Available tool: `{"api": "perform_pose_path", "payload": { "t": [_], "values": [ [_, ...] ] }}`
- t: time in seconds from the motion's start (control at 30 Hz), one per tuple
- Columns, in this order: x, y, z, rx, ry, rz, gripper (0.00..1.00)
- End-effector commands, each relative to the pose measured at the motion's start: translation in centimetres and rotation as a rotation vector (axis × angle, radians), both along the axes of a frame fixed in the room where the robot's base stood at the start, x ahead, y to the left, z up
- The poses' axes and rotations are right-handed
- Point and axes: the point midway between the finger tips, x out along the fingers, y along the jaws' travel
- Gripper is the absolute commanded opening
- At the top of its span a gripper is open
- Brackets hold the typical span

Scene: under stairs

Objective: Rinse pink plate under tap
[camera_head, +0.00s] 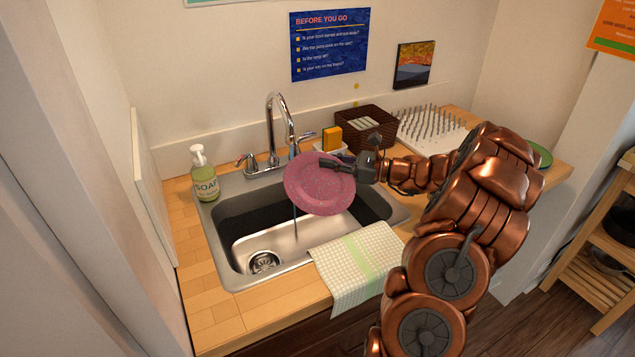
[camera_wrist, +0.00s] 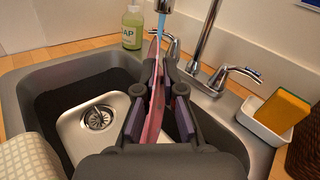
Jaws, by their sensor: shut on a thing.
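The pink plate (camera_head: 312,193) is held above the sink (camera_head: 225,238), its broad face towards the head camera. My gripper (camera_head: 326,163) is shut on its right rim. In the wrist view the plate (camera_wrist: 155,108) shows edge-on between the fingers. The chrome tap (camera_head: 271,112) stands behind the plate at the back of the sink. Water (camera_wrist: 161,25) runs from its spout and comes down at the plate in the wrist view. A thin stream (camera_head: 295,222) shows below the plate in the head view. Its far face is hidden.
A soap bottle (camera_head: 204,176) stands left of the sink. A yellow sponge (camera_head: 332,138) in a white dish, a brown basket (camera_head: 365,124) and a pegged drying rack (camera_head: 428,129) are at the back right. A checked towel (camera_head: 357,268) hangs over the front edge.

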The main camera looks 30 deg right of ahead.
Motion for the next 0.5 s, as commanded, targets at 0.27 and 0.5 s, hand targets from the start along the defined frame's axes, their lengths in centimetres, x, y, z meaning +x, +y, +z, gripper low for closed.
{"api": "perform_pose_path", "payload": {
  "t": [0.27,0.5],
  "values": [
    [-1.8,0.1,0.1,0.001,-0.002,0.0,0.0],
    [-3.4,0.1,0.1,-0.001,-0.002,-0.002,0.0]
  ]
}}
